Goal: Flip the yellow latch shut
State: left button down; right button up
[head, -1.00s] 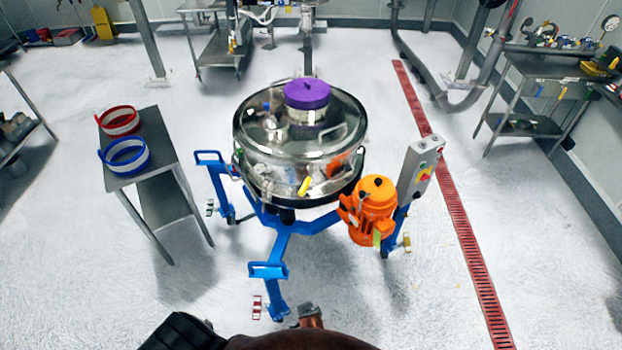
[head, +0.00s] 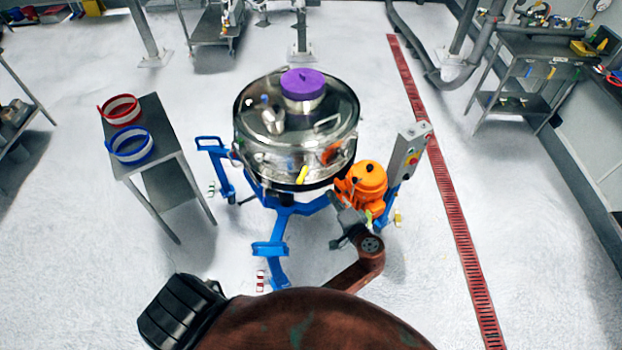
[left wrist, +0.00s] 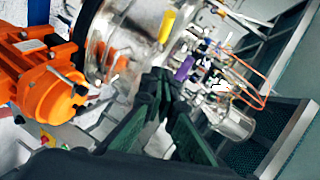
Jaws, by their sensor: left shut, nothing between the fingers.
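The yellow latch (head: 302,175) is on the front rim of the round steel sifter (head: 260,165), tilted outward from its side. I cannot tell whether it is shut. It also shows in the left wrist view as the yellow handle (left wrist: 167,25), above and just beyond the fingertips. My left gripper (head: 346,216) is below and right of the latch, in front of the orange motor (head: 366,182). In the left wrist view its dark fingers (left wrist: 158,80) are together and empty, apart from the latch. My right gripper is in neither view.
The motor's orange end (left wrist: 45,85) is close at the left in the wrist view. A control box (head: 411,147) stands right of the motor. The blue frame (head: 268,250) reaches forward. A side table (head: 165,150) holds a red and a blue ring.

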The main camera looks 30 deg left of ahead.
pick_arm(q)
jog(key=shift+a, duration=0.1)
jog(key=b, duration=0.3)
send_near(304, 169)
jog(key=w+a+f, duration=0.2)
jog(key=w, duration=0.1)
jog(key=shift+s+a+f, duration=0.1)
jog(key=shift+s+a, duration=0.1)
jog(key=shift+a, duration=0.4)
jog(key=shift+s, duration=0.1)
